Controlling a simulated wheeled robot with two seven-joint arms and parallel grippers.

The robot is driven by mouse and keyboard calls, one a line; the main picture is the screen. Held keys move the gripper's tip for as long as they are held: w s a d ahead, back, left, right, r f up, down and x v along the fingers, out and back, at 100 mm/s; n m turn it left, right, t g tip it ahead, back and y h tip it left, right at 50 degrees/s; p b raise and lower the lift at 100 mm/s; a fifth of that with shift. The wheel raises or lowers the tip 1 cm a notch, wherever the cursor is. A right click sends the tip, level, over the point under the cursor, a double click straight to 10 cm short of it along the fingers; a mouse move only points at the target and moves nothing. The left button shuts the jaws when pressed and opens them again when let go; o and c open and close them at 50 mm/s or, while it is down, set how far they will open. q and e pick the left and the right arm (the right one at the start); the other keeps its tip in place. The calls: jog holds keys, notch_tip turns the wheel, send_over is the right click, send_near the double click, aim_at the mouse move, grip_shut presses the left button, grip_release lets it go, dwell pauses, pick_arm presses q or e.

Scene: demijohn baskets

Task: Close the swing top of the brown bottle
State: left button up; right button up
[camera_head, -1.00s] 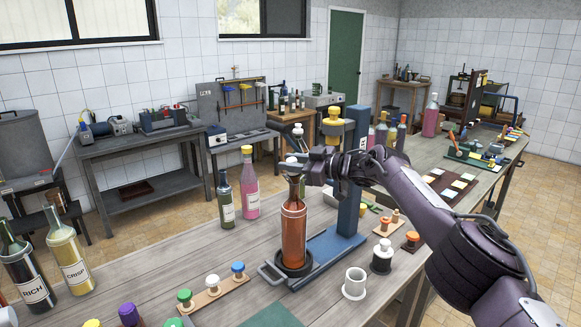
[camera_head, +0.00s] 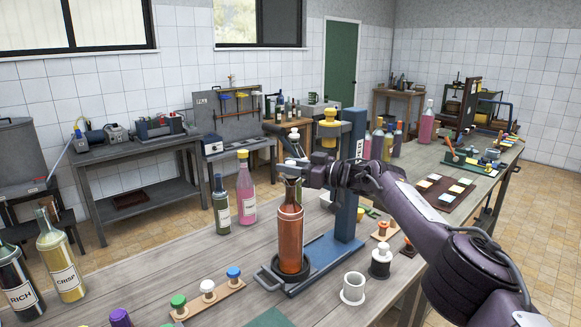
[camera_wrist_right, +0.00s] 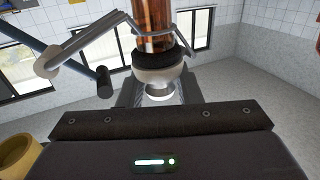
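The brown bottle (camera_head: 290,238) stands upright on the base of a blue stand (camera_head: 345,190). Its pale stopper (camera_wrist_right: 158,76) shows in the wrist view at the bottle's mouth, against a dark ring. A bent wire (camera_wrist_right: 85,48) reaches out to one side of the neck. My right gripper (camera_head: 312,176) is at the bottle's top, coming from the right. In the wrist view its fingers (camera_wrist_right: 160,95) are close around or just beyond the stopper; whether they press on it is hidden. My left gripper is not in view.
A yellow-topped column head (camera_head: 328,130) is close behind my gripper. Green and pink bottles (camera_head: 245,190) stand left of the brown bottle.

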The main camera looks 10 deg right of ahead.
jog(key=o, duration=0.3)
jog(key=shift+s+d+f, duration=0.1)
jog(key=shift+d, duration=0.25)
jog(key=b+v, duration=0.3)
jog(key=v, duration=0.4)
jog(key=shift+s, duration=0.1)
